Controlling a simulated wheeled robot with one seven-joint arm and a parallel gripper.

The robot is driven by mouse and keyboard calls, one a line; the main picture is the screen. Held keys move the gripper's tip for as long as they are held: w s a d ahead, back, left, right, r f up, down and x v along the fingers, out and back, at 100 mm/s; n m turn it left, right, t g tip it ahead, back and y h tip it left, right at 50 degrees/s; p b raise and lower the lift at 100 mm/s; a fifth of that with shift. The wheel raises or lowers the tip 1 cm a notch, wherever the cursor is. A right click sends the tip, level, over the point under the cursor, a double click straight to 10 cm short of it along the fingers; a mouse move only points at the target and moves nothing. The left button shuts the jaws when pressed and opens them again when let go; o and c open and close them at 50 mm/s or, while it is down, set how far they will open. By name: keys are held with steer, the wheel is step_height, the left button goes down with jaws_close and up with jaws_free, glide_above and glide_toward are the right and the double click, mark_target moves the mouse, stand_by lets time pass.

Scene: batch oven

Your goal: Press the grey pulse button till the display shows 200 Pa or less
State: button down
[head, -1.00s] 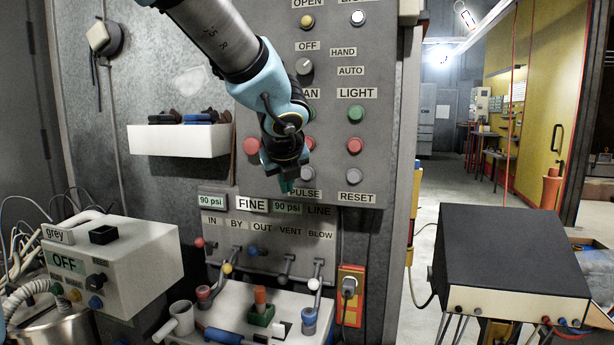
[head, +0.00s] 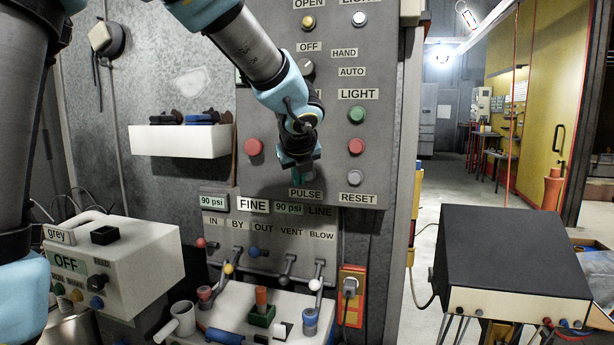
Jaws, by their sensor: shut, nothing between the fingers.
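The PULSE label (head: 305,194) is on the grey upright panel (head: 385,120). The pulse button belonging to it is mostly hidden behind my gripper (head: 304,175). My gripper is shut and empty, directly in front of the spot just above that label; I cannot tell whether it touches the button. No reading in Pa shows in view. Two small displays below read 90 psi, one on the left (head: 214,202) and one on the right (head: 288,209). A box display at left (head: 68,263) reads OFF.
The grey RESET button (head: 355,178) sits right of my gripper, with a red button (head: 356,146) above it. Another red button (head: 254,147) is to the left. Valve levers (head: 287,268) stick out below. A black-topped box (head: 511,249) stands at right.

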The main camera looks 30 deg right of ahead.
steer(key=shift+w+d, duration=0.9)
steer(key=shift+w, duration=0.05)
steer(key=shift+p, duration=0.35)
stand_by(1.1)
steer(key=shift+w+d, duration=0.25)
steer(key=shift+w, duration=0.05)
steer(key=shift+w+d+p, duration=0.3)
steer(key=shift+w+p, duration=0.05)
stand_by(0.8)
stand_by(0.3)
steer(key=shift+s+a, duration=0.6)
steer(key=shift+s, duration=0.05)
steer(key=s+a, duration=0.1)
steer(key=s, duration=0.1)
steer(key=s+a+b, duration=0.1)
steer(key=a, duration=0.1)
steer(key=shift+s+a, duration=0.2)
steer(key=shift+s, duration=0.15)
